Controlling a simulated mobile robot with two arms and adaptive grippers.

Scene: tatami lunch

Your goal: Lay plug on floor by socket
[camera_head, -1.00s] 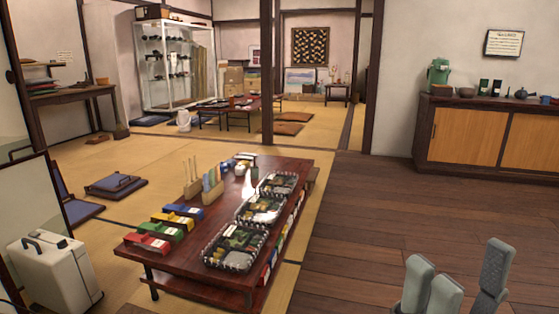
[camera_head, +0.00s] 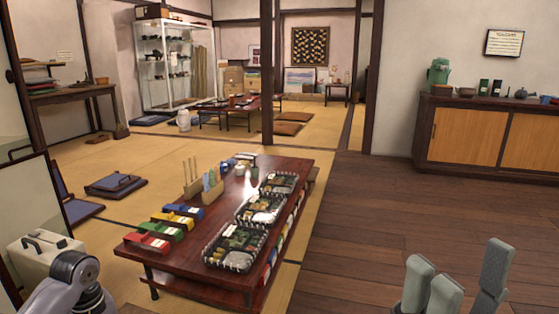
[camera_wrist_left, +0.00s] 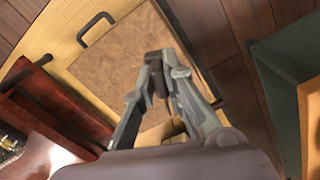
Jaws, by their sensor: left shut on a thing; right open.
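My left gripper (camera_wrist_left: 160,80) shows in the left wrist view, with its fingers drawn together around a small dark thing. The fingers mostly hide it; it may be the plug, but its shape is not clear. In the head view only a grey part of my left arm shows at the lower left; its gripper is out of view. My right gripper (camera_head: 460,265) is open and empty at the lower right of the head view, above the dark wooden floor (camera_head: 370,240). I cannot make out a socket in either view.
A low red-brown table (camera_head: 190,262) with lunch trays and coloured boxes stands on the tatami. A white case (camera_head: 42,252) is at the left. In the wrist view, a brown flat panel (camera_wrist_left: 125,55) with a black handle lies beyond the gripper. Open floor lies right of the table.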

